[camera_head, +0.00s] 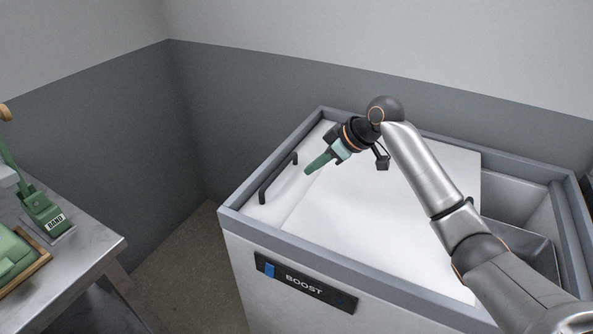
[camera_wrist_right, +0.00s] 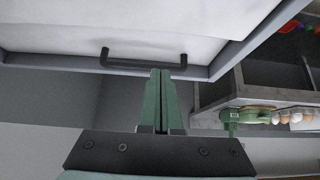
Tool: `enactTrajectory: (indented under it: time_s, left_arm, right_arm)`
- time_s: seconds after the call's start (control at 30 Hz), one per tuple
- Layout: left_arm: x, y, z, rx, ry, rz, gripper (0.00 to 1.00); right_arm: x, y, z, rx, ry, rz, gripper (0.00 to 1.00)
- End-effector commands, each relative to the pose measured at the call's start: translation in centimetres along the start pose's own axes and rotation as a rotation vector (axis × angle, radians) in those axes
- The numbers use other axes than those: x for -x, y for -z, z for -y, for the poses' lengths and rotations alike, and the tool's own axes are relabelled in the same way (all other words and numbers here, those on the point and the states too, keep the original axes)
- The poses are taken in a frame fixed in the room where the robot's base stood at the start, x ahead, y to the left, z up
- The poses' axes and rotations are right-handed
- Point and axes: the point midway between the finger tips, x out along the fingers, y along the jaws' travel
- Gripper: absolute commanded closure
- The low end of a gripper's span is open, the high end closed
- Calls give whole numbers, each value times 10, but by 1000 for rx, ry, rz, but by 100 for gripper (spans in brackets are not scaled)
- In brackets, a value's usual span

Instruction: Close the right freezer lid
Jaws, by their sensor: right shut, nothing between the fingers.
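The chest freezer (camera_head: 235,226) has a grey rim and a "BOOST" plate on its front. White sliding lid panels (camera_head: 400,230) cover its left and middle parts; one panel overlaps the other. The right end is open and shows grey compartments (camera_head: 518,205). A black bar handle (camera_head: 278,178) stands near the left end of the lids, and it also shows in the wrist view (camera_wrist_right: 120,64). My right gripper (camera_head: 308,170) is shut and empty, above the lids just right of this handle. Its green fingers (camera_wrist_right: 161,72) are together in the wrist view. My right arm hides part of the lids. My left gripper is out of view.
A metal table (camera_head: 105,250) with green equipment (camera_head: 42,212) stands at the left, with a floor gap before the freezer. Grey walls (camera_head: 300,85) stand close behind. Several eggs (camera_wrist_right: 285,118) show at the right of the wrist view.

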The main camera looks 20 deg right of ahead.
Motion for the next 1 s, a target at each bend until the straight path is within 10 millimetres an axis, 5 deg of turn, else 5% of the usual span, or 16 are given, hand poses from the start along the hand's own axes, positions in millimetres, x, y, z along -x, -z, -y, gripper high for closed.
enactTrajectory:
  time_s: [0.17, 0.67, 1.0]
  left_arm:
    - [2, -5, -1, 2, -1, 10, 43]
    - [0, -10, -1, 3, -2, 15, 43]
    - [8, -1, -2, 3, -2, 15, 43]
  right_arm:
    - [-13, 0, 1, -2, 3, 0, 100]
    - [-104, 0, 1, -1, 2, 1, 100]
    - [-76, -29, 0, 0, 0, 1, 100]
